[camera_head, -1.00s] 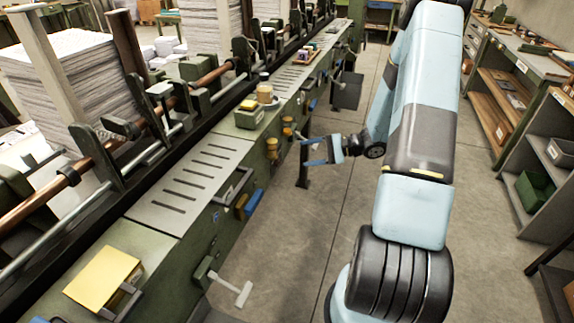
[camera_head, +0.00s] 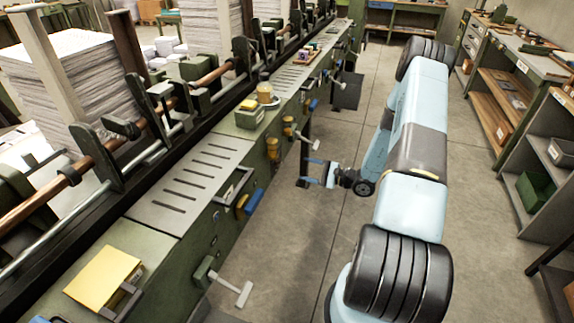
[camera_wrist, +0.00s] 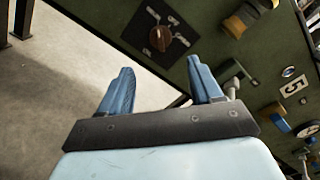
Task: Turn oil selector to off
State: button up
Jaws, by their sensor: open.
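A brown round knob (camera_wrist: 160,38) sits on a dark square plate (camera_wrist: 178,50) on the green machine side in the wrist view. It looks like the oil selector, but its markings are too small to read. My gripper (camera_wrist: 161,66) is open and empty, its two blue fingers pointing toward the plate. The knob appears ahead of the gap between the fingertips and is not touched. In the head view my gripper (camera_head: 311,173) hangs over the aisle, right of the machine's side. I cannot make out the knob there.
Yellow cylinders (camera_wrist: 250,15) and a pale-stemmed lever (camera_wrist: 234,80) stick out right of the plate, the lever near the right finger. A "5" label (camera_wrist: 293,86) is farther right. A T-handle (camera_head: 308,140) projects near my gripper. The aisle floor (camera_head: 330,240) is clear.

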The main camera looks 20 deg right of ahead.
aim_at(279, 162)
jog(key=x, duration=0.9)
jog(key=shift+a, duration=0.1)
jog(key=shift+c, duration=0.2)
jog(key=c, duration=0.9)
jog(key=shift+d, duration=0.25)
jog(key=shift+c, duration=0.4)
jog(key=shift+a, duration=0.15)
